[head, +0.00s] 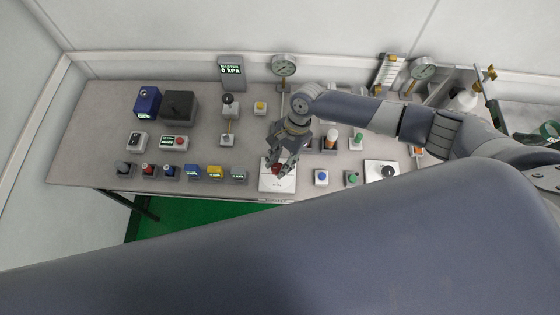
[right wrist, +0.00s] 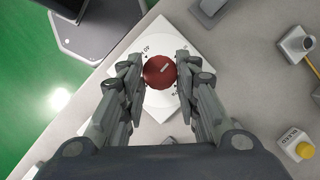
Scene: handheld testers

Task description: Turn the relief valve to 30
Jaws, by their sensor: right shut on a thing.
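The relief valve is a red round knob (right wrist: 158,72) with a light pointer line, on a white plate (right wrist: 165,110) with a dial and printed marks. In the head view the red knob (head: 276,168) sits on its white plate (head: 278,186) at the table's front edge, partly covered by my right gripper (head: 281,166). In the right wrist view the two fingers of my right gripper (right wrist: 160,73) are closed on opposite sides of the knob. The number at the pointer is too small to read. My left gripper is not in view.
Several small testers and buttons stand on the grey table (head: 90,150), including a blue button (head: 321,177) and a black-knob box (head: 381,170) right of the valve. A gauge (head: 284,66) and a kPa display (head: 231,70) stand at the back. A yellow button (right wrist: 304,150) shows in the right wrist view.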

